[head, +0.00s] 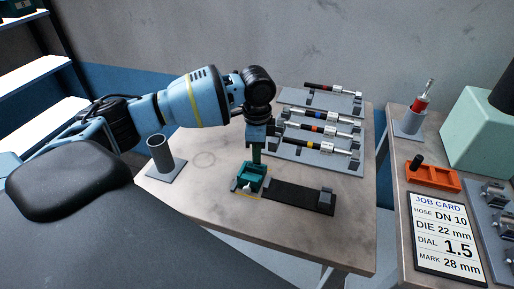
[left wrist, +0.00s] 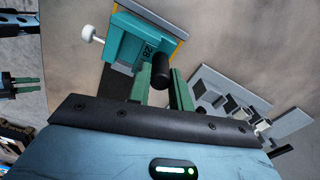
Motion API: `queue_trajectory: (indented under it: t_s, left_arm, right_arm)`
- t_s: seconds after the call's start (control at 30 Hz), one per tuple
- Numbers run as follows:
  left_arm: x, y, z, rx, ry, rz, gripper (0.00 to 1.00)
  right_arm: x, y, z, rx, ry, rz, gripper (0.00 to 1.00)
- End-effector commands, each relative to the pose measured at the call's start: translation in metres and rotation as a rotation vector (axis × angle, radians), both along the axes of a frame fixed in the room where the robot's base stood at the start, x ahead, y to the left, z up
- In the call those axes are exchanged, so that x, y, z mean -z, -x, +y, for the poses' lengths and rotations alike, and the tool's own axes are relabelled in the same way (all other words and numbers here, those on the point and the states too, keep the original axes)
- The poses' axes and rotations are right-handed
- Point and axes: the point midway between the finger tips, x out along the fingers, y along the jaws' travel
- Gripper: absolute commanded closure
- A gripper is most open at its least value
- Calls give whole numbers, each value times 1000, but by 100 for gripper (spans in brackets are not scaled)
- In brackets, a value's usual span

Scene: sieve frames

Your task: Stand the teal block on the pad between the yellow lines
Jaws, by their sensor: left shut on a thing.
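The teal block (head: 245,181) is at the left end of a dark strip, over the pad with yellow lines (head: 240,195). It looks upright; I cannot tell whether it rests fully on the pad. In the left wrist view the teal block (left wrist: 138,45) bears the mark 28, a white knob and a black post (left wrist: 162,68). Yellow edging (left wrist: 180,22) shows beside and beyond it. My left gripper (head: 257,156) is above the block, its green fingers (left wrist: 162,84) shut on the black post. Green-tipped fingers, apparently my right gripper (left wrist: 20,79), show at the left edge.
The dark strip (head: 290,196) ends at a grey stop (head: 325,200). Racks (head: 290,152) with several hose tools stand behind. A grey cup (head: 161,158) is on the left. A job card (head: 445,240) and orange tray (head: 433,177) lie on the right table. The front of the table is clear.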

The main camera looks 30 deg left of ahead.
Motion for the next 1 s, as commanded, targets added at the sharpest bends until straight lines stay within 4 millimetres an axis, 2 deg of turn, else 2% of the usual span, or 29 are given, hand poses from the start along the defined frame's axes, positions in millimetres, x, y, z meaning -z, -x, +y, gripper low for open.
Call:
queue_trajectory:
  t_s: [0.2,0.23,0.4,0.73,0.87,1.0]
  left_arm:
    - [2,0,0,0,1,0,100]
    - [2,0,0,0,0,-1,77]
    - [2,0,0,0,0,-1,54]
    - [3,0,0,0,0,0,54]
    - [-12,-1,0,0,1,-4,54]
    - [-36,-1,-1,1,2,-5,54]
  right_arm:
    - [0,0,0,0,0,-1,64]
    - [0,0,0,0,0,-1,64]
    - [0,0,0,0,0,-1,64]
    - [0,0,0,0,0,0,64]
    - [2,1,0,1,1,4,64]
    - [2,1,-1,0,2,3,64]
